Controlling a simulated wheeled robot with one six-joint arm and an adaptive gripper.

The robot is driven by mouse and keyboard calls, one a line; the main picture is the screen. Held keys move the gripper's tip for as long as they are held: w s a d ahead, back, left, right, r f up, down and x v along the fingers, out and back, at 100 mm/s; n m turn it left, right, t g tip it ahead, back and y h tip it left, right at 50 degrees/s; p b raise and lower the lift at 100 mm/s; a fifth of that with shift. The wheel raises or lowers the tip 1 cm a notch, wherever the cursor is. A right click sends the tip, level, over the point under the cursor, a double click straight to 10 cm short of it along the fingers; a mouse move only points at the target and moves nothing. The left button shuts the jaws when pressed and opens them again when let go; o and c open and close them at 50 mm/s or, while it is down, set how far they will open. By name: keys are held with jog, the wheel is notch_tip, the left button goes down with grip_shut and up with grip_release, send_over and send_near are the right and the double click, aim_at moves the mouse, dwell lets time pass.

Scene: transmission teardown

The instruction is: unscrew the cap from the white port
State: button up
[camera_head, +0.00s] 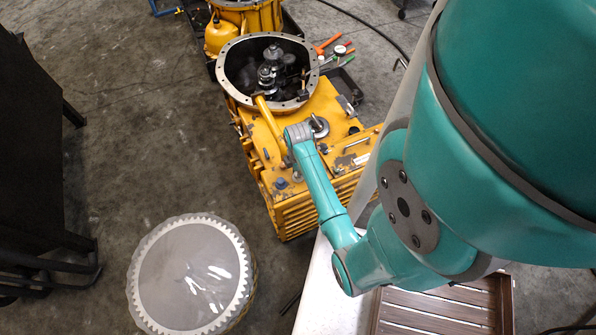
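The yellow transmission housing (335,110) lies at the centre, with a round open bell end at its far side. My gripper's fingers do not show.
A large toothed ring with a clear cover (190,275) stands on the floor at lower left. A brown slatted crate (440,308) is at the bottom right. Tools with red and green handles (340,52) lie beyond the housing. Dark furniture (30,160) lines the left edge.

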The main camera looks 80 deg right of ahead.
grip_shut()
jog(key=n, duration=0.3)
jog(key=shift+n, duration=1)
jog(key=n, duration=0.2)
jog(key=shift+n, duration=1.6)
